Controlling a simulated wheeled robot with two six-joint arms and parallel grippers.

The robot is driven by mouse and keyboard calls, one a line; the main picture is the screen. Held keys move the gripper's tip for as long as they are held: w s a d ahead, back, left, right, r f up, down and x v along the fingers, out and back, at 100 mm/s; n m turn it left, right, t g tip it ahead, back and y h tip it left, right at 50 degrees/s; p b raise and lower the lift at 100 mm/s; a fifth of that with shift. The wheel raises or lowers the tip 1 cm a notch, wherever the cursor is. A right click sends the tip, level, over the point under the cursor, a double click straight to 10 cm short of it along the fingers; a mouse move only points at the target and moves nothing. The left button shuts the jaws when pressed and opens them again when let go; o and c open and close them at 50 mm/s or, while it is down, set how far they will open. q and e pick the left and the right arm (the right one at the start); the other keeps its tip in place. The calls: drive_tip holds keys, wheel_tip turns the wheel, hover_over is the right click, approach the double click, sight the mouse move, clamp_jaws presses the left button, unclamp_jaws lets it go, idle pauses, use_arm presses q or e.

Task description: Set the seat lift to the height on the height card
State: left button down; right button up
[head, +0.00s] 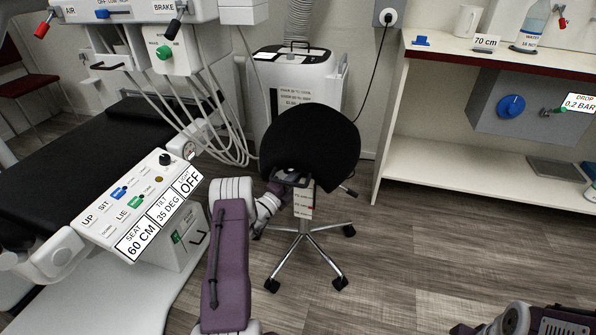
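The height card (486,42) stands on the counter at the upper right and reads "70 cm". A black stool seat (311,142) stands in the middle on a wheeled base. Its column bears a pale scale strip (303,200) with a small red mark, too small to read. A small lever (348,190) sticks out at its right. The control panel on the left has a display (137,242) reading "SEAT 60 CM". My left gripper (272,198) is at the stool's left, just below the seat; its fingers are dark and partly hidden. My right arm shows at the bottom right, without its fingertips.
A black treatment couch (75,150) fills the left. A white wheeled unit (292,88) stands behind the stool. The counter (480,55) has a shelf below it at the right. The floor (420,240) right of the stool is clear.

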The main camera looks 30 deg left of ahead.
use_arm(q)
drive_tip(key=c, duration=1.5)
unclamp_jaws()
drive_tip(key=shift+o, duration=0.2)
drive_tip(key=p+v, duration=0.3)
drive_tip(key=v, duration=0.6)
drive_tip(key=shift+p, duration=0.35)
